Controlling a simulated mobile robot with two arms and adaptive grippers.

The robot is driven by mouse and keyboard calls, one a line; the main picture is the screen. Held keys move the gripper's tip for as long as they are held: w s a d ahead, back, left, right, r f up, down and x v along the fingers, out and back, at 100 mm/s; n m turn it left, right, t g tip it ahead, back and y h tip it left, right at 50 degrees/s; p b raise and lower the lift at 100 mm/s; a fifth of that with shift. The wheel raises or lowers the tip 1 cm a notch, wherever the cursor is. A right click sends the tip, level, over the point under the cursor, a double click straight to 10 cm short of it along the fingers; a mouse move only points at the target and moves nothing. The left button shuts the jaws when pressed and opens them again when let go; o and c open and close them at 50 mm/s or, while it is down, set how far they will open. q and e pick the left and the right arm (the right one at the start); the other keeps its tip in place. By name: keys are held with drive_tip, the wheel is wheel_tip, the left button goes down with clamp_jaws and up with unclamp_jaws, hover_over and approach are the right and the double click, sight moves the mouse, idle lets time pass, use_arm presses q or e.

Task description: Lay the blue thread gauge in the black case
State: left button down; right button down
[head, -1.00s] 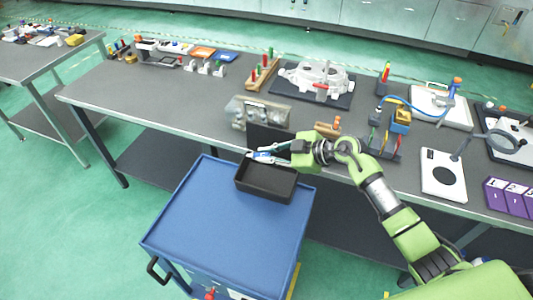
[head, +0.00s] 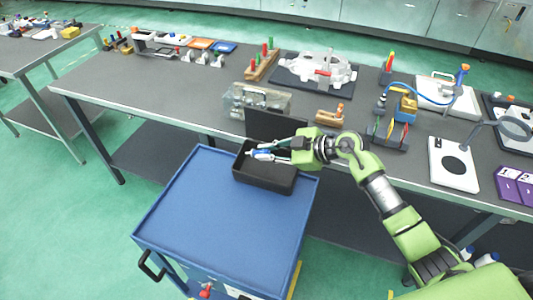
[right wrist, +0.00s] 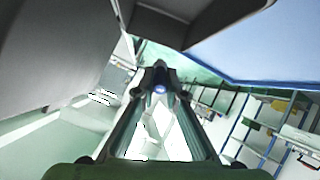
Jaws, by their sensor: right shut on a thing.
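The black case (head: 264,182) stands open on the blue cart, with its lid (head: 276,127) raised at the back. My right gripper (head: 272,152) reaches in from the right and is shut on the blue thread gauge (head: 263,155). The gauge is at the case opening, near its back and left part; I cannot tell whether it touches the case floor. In the right wrist view, the fingertips (right wrist: 160,82) meet around a small blue end of the gauge (right wrist: 160,89). My left gripper is not in view.
The blue cart top (head: 220,215) is bare in front of the case. On the grey bench behind stand a clear box of parts (head: 257,100), a wooden peg rack (head: 262,65), a silver casting (head: 316,70) and a small wooden block (head: 329,117) near the arm.

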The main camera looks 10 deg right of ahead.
drive_tip(key=shift+f+b, duration=0.65)
drive_tip(key=shift+f, duration=0.05)
drive_tip(key=shift+f+b, duration=0.9)
drive_tip(key=shift+f, duration=2.5)
drive_tip(key=c, duration=2)
unclamp_jaws()
drive_tip(key=v, duration=1.2)
